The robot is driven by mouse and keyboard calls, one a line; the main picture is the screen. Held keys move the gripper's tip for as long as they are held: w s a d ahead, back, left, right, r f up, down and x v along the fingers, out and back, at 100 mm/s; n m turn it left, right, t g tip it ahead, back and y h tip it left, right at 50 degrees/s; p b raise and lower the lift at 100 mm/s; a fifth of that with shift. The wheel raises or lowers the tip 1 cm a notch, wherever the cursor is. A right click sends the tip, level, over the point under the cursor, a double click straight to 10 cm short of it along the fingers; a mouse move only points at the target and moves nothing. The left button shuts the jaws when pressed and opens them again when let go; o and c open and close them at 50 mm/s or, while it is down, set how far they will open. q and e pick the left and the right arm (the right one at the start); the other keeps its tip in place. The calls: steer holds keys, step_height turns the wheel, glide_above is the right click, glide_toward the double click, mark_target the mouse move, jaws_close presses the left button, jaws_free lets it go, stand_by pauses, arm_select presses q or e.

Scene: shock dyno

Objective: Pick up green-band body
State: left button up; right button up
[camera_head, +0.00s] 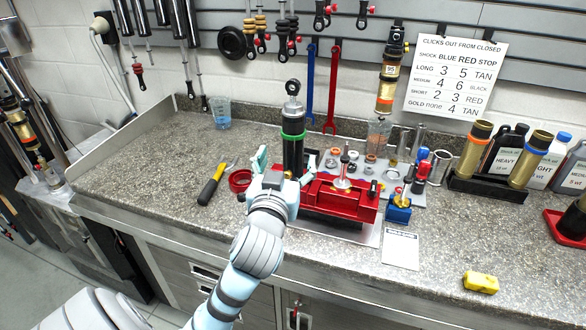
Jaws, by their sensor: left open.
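The green-band body (294,153) is a black upright cylinder with a green ring near its top and a dark eyelet on a rod above. It stands on the bench at the left end of the red vise (335,198). My left gripper (285,162) is open, with one pale finger to the left of the body and one to the right in the picture. The gripper's palm hides the body's lower end, and I cannot tell whether the fingers touch it. My right gripper is not in view.
A tray of small parts (402,190) and a blue block with fittings (398,212) stand to the right. Gold cylinders (474,150) stand farther right. The left bench is mostly clear.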

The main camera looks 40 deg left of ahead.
mark_target(291, 138)
arm_select(q)
steer(key=x, duration=0.5)
steer(key=p+x, duration=0.1)
steer(key=x, duration=0.4)
steer(key=shift+s+a+f, duration=0.1)
steer(key=shift+s+a, duration=0.05)
steer(key=shift+a, duration=0.25)
steer(key=shift+w+a+f, duration=0.15)
steer(key=shift+w+a, duration=0.05)
steer(key=shift+w, duration=0.25)
jaws_close()
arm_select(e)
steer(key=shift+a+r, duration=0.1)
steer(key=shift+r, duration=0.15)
